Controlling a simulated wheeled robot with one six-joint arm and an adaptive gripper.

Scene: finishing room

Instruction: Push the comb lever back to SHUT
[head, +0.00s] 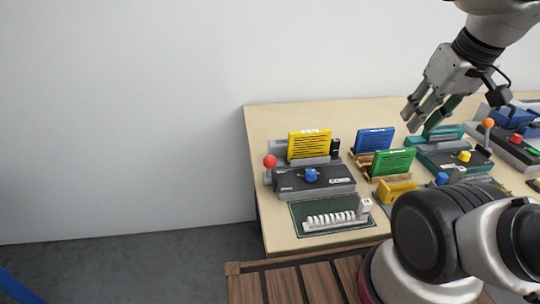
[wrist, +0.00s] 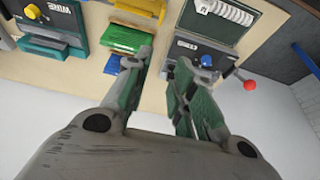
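A dark grey machine with a blue knob (head: 311,174) stands at the left of the table. Its lever ends in a red ball (head: 269,161) at the left side and stands roughly upright. The lever's red ball also shows in the wrist view (wrist: 249,85), right of the fingers. My gripper (head: 421,122) is raised above the table, well right of the red ball. Its two fingers (wrist: 162,66) are apart, with nothing between them.
A teal machine marked WIRE (wrist: 58,10) stands to the right, with an orange-ball lever (head: 488,123) near it. A dark green mat (head: 305,209) bears a white comb (head: 332,220). A slatted wooden surface (head: 285,285) lies in front.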

